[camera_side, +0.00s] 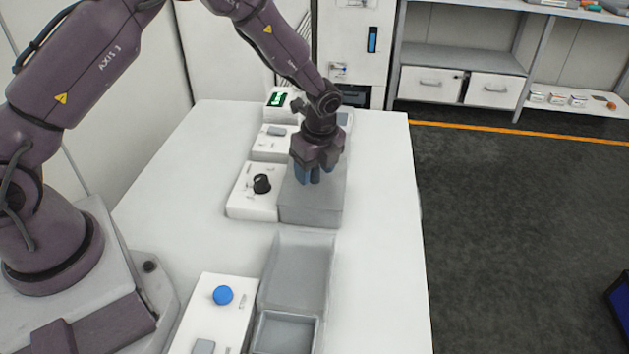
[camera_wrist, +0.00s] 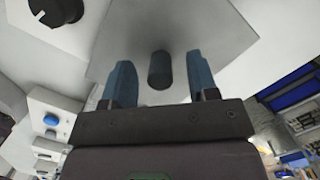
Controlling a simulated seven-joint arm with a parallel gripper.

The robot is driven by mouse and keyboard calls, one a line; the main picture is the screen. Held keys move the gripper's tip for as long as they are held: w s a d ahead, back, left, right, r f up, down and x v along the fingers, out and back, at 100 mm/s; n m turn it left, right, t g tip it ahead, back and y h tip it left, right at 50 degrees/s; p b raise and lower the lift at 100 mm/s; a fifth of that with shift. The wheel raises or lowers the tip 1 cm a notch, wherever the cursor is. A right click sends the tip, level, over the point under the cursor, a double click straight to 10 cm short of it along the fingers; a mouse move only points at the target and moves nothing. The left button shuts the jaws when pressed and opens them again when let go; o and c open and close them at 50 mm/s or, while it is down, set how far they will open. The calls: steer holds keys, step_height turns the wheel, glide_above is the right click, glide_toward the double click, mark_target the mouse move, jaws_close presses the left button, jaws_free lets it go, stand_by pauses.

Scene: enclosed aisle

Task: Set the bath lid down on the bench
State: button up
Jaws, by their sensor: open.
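The bath lid (camera_wrist: 170,25) is a flat grey plate with a dark upright round knob (camera_wrist: 160,72), seen in the wrist view. In the side view the lid (camera_side: 334,192) is the top of a grey box on the bench (camera_side: 385,230); the seam between lid and bath cannot be made out. My gripper (camera_side: 315,178) points down over it. In the wrist view my gripper (camera_wrist: 159,66) has its two blue fingers apart, one on each side of the knob, with gaps showing. The knob is hidden in the side view.
White device boxes stand left of the bath, one with a black dial (camera_side: 262,184). In front are an empty grey tray (camera_side: 300,262), a smaller tray (camera_side: 286,332) and a box with a blue button (camera_side: 222,295). The bench's right side is clear. Shelves (camera_side: 460,60) stand behind.

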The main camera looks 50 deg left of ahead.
steer(key=shift+f, duration=0.15)
jaws_close()
steer(key=shift+r, duration=0.4)
step_height(320, 180, up, 2)
steer(key=shift+r, duration=0.15)
steer(key=s+r, duration=0.9)
steer(key=s, duration=0.5)
steer(key=shift+d+r, duration=0.3)
steer(key=shift+r, duration=0.1)
